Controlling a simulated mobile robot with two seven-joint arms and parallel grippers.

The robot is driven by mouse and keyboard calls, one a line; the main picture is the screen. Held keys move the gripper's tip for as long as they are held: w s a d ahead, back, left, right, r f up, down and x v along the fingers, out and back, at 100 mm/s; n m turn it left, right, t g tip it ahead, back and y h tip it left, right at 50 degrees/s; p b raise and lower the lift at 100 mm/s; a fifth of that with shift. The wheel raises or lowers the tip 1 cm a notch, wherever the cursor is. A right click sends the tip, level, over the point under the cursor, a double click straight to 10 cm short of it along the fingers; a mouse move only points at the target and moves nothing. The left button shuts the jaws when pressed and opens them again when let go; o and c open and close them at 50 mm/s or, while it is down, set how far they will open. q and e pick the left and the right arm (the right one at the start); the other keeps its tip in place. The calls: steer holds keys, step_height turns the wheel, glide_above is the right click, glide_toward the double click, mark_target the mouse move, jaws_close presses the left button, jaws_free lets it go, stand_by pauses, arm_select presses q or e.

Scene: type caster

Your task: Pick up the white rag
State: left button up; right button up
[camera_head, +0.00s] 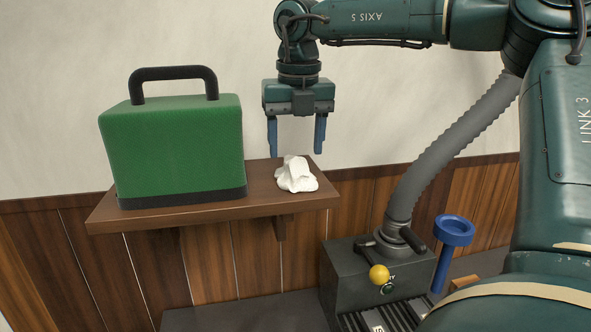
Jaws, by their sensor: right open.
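The white rag (295,176) lies crumpled on the right end of a brown wooden shelf (215,214). My right gripper (296,155) points down with its two blue fingers apart, one to each side of the rag in the picture. The fingertips appear level with or just above the top of the rag. I cannot tell whether they are directly over it or behind it. Nothing is held between the fingers. My left gripper is not in view.
A green case (172,150) with a black handle stands on the shelf, left of the rag. Below right is a dark machine (345,285) with a yellow knob (379,274), a grey hose (445,150) and a blue funnel-like part (454,231). The wall is close behind.

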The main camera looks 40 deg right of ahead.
mark_target(296, 157)
steer(key=f, duration=0.3)
steer(key=shift+w+d+f, duration=0.15)
steer(key=shift+w+f, duration=0.1)
steer(key=shift+f, duration=0.05)
steer(key=c, duration=1.1)
